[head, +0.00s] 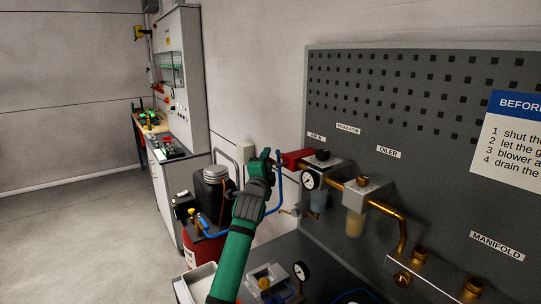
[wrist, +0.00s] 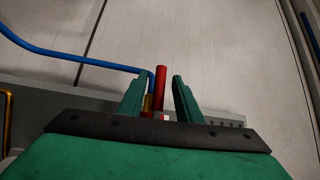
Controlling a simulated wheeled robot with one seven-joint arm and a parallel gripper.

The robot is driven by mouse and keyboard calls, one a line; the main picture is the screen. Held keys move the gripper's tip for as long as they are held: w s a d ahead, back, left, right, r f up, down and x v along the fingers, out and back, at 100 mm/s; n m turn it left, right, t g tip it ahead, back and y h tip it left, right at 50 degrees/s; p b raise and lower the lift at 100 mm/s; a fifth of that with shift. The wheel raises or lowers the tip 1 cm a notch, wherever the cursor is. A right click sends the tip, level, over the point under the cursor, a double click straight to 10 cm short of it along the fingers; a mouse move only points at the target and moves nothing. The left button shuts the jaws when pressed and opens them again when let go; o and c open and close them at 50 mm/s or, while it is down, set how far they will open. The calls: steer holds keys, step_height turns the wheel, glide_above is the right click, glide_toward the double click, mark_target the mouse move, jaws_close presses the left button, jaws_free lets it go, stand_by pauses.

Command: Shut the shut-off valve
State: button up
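The shut-off valve's red lever (head: 297,158) sticks out at the left end of the brass air line, beside the "AIR IN" label. In the wrist view the red lever (wrist: 161,82) stands between my two green fingers, nearer the left one, with a bit of brass below it. My gripper (head: 270,157) is at the lever's left end in the head view. In the wrist view my gripper (wrist: 158,86) is open, with a clear gap between the lever and the right finger. The valve body is mostly hidden.
A blue hose (head: 279,185) hangs close to my gripper and crosses the wrist view at left. A gauge (head: 310,180), filter bowls and brass pipe (head: 402,228) lie to the right on the grey pegboard (head: 460,190). A red tank (head: 203,250) stands below left.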

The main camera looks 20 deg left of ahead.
steer(key=shift+w+a+r, duration=0.1)
steer(key=shift+w+r, duration=0.05)
steer(key=shift+w, duration=0.9)
steer(key=shift+w+a+r, duration=0.1)
steer(key=shift+w, duration=0.9)
steer(key=shift+c, duration=0.3)
jaws_close()
